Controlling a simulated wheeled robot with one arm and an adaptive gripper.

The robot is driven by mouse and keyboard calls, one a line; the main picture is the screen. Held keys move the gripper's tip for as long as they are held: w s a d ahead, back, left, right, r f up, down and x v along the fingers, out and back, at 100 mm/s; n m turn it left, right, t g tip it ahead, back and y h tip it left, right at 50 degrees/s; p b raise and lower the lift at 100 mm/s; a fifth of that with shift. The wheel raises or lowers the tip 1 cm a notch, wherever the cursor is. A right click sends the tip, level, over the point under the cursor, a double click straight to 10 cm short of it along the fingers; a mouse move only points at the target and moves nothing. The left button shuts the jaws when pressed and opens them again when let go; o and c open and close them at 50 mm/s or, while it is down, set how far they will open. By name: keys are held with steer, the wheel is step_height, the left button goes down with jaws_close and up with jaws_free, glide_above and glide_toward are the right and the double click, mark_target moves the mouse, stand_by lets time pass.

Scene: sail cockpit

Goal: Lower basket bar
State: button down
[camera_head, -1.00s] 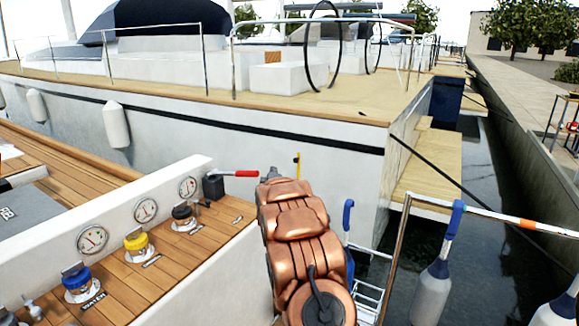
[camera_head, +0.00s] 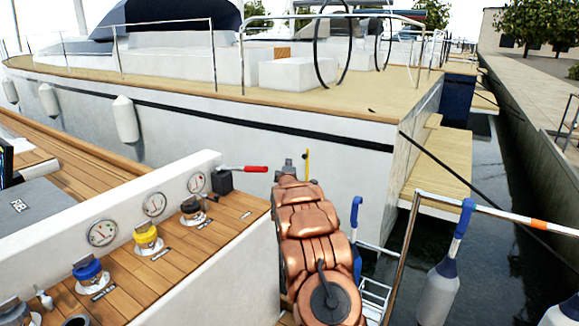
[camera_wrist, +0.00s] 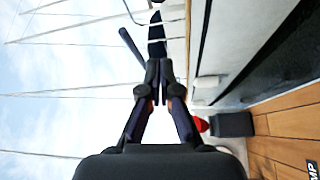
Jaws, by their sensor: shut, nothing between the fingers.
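My gripper (camera_wrist: 158,70) is shut and empty in the wrist view, with its fingertips together against sky and a boat's side. In the head view my copper arm hides most of it. A white wire basket (camera_head: 374,296) stands low to the right of my arm, partly hidden by it. Blue-sleeved uprights (camera_head: 356,215) rise beside it. A metal rail (camera_head: 500,214) with an orange band runs above and to the right of the basket. I cannot tell which of these parts is the basket bar. My gripper touches none of them.
A red-handled lever (camera_head: 242,169) on a dark block is left of my arm; its red end also shows in the wrist view (camera_wrist: 202,125). The wooden console (camera_head: 170,262) carries gauges and colored caps. Fenders (camera_head: 437,290) hang at right over water. A white boat (camera_head: 280,125) lies ahead.

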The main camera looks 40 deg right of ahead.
steer(key=w+d+p, duration=0.1)
steer(key=w+d, duration=0.1)
steer(key=d, duration=0.5)
steer(key=shift+p, duration=0.4)
stand_by(1.1)
steer(key=shift+d, duration=0.1)
